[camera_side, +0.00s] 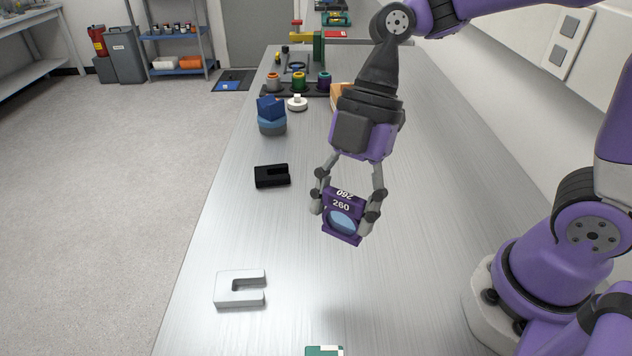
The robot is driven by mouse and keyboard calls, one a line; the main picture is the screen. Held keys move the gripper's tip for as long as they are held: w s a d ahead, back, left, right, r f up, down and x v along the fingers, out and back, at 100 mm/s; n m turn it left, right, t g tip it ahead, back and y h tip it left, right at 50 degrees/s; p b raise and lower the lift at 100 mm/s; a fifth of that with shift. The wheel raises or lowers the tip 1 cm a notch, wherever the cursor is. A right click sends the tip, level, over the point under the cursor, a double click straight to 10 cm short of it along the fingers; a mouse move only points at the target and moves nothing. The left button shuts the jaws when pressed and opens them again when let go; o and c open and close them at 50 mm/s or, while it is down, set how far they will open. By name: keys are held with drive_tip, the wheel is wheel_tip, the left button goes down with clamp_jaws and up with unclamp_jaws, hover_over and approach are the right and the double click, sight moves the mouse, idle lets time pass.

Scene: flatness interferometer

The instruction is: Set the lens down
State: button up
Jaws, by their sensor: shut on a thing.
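The lens (342,221) is a pale blue disc in a purple square mount marked 260. It hangs slightly tilted above the bench, right of the middle of the view. My gripper (345,201) points down and is shut on the mount, with one finger on each side. The lens looks clear of the bench top (410,260), but its exact height is hard to tell.
A black slotted block (271,176) and a white U-shaped block (240,288) lie to the left. A green and white item (323,351) is cut off at the bottom edge. Blue stacked pieces (271,115) and colored cylinders (299,82) stand farther back. Bench around the lens is clear.

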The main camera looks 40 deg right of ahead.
drive_tip(key=s+d+n+g+h, duration=0.1)
drive_tip(key=s+d+n+g, duration=0.1)
drive_tip(key=s+d+n, duration=0.35)
drive_tip(key=shift+n, duration=0.45)
drive_tip(key=w+d+f, duration=0.1)
drive_tip(key=d+f, duration=0.1)
drive_tip(key=w+d+f, duration=0.1)
drive_tip(key=d+f, duration=0.1)
drive_tip(key=d, duration=0.1)
drive_tip(key=w+d+f, duration=0.1)
drive_tip(key=d+f, duration=0.1)
drive_tip(key=d, duration=0.1)
drive_tip(key=shift+d+f, duration=0.2)
drive_tip(key=shift+d, duration=0.05)
drive_tip(key=shift+w+d+f, duration=0.1)
drive_tip(key=shift+f, duration=2.05)
drive_tip(key=o, duration=1.3)
drive_tip(key=shift+f, duration=0.1)
drive_tip(key=shift+c, duration=0.2)
